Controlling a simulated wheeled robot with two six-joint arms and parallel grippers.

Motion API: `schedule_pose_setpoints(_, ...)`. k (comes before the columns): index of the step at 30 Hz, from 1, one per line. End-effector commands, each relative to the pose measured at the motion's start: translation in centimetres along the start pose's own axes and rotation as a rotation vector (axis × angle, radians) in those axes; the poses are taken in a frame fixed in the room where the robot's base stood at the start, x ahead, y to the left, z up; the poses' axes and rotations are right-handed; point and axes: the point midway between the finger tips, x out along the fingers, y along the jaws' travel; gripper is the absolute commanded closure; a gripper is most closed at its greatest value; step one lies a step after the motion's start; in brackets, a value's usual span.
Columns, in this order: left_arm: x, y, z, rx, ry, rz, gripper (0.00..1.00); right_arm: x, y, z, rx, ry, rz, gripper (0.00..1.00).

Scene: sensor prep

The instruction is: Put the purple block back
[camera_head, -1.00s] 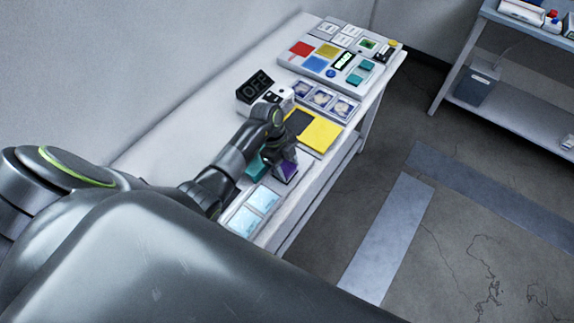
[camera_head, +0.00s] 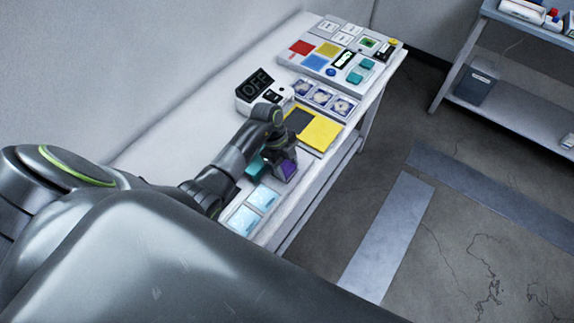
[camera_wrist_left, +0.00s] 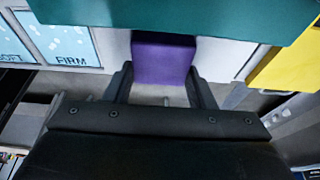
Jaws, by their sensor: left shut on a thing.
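My left gripper (camera_wrist_left: 163,95) is shut on the purple block (camera_wrist_left: 162,58), which sits between its two fingers in the left wrist view. In the head view the purple block (camera_head: 289,168) shows just below the left gripper (camera_head: 284,160), near the front edge of the white table (camera_head: 150,150). A teal block (camera_head: 256,166) lies beside it, partly hidden by my arm. It shows large across the top of the left wrist view (camera_wrist_left: 180,18). I cannot tell whether the purple block touches the table. My right gripper is not in view.
Two pale blue pads (camera_wrist_left: 62,40), one marked FIRM, lie at the table's near end. A yellow and dark grey mat (camera_head: 320,132), a box reading OFF (camera_head: 256,86), a tray of round parts (camera_head: 325,97) and a coloured panel (camera_head: 340,55) stand farther back.

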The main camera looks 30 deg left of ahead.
Motion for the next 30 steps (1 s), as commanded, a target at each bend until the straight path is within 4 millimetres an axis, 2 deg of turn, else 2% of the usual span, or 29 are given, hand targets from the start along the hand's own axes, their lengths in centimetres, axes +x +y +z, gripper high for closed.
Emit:
schedule_pose_setpoints(5, 0.19, -0.02, 0.05, 0.000, 0.000, 0.000, 0.87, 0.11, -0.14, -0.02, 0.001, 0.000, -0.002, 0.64)
schedule_pose_setpoints(6, 0.18, -0.03, 0.04, 0.001, 0.000, -0.001, 0.48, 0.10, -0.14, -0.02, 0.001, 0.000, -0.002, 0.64)
schedule_pose_setpoints(11, 0.16, -0.02, 0.04, 0.001, 0.000, 0.000, 0.27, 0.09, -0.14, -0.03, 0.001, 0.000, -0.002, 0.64)
schedule_pose_setpoints(25, 0.15, 0.00, 0.04, 0.000, 0.000, 0.000, 0.25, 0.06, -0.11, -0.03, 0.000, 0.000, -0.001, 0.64)
schedule_pose_setpoints(30, -0.51, -0.01, -0.18, 0.000, 0.000, 0.000, 0.25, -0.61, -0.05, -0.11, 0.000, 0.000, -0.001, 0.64)
